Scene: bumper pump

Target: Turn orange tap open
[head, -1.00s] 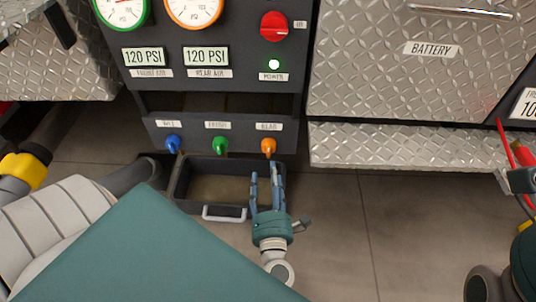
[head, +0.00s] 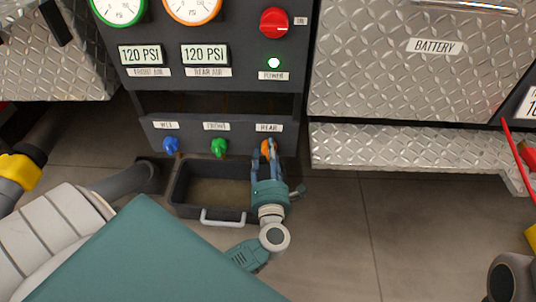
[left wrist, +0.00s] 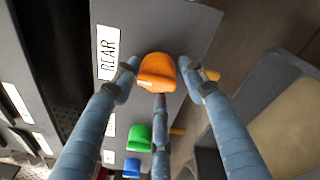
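The orange tap (head: 264,151) sits under the REAR label on the dark panel, partly hidden by my left gripper (head: 269,150) in the head view. In the left wrist view the orange tap (left wrist: 157,72) lies between the fingertips of my left gripper (left wrist: 158,68). One finger is on each side of it and a third is below. The fingers are spread, with small gaps seeming to show beside the tap; contact is hard to judge. My right gripper is not in view.
A green tap (head: 218,147) and a blue tap (head: 171,145) stand left of the orange one. A dark bin (head: 181,190) with a light handle is below them. A red knob (head: 274,22) is higher up. Metal cabinets flank the panel.

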